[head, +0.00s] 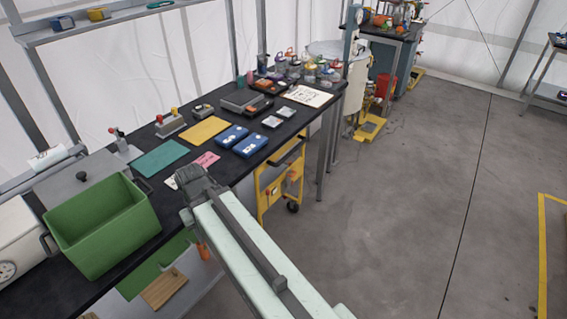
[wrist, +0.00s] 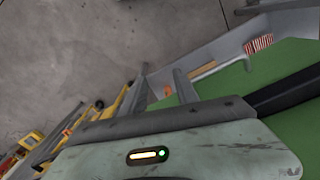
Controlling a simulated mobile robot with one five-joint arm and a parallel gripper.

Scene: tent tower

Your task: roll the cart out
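The yellow cart (head: 268,198) stands under the black workbench, its front end and a dark caster showing past the bench's front edge. Its top is dark, and its far part is hidden under the bench. My gripper (head: 192,182) is at the bench's front edge, left of the cart; its fingertips are hidden in the head view. Yellow framing of the cart (wrist: 118,112) lies just left of the fingers in that view, apparently not gripped.
The workbench (head: 110,145) carries a green bin (head: 102,225), blue boxes (head: 240,140) and several small items close to my arm. A bench leg (head: 326,150) stands right of the cart. The grey floor (head: 410,200) to the right is clear.

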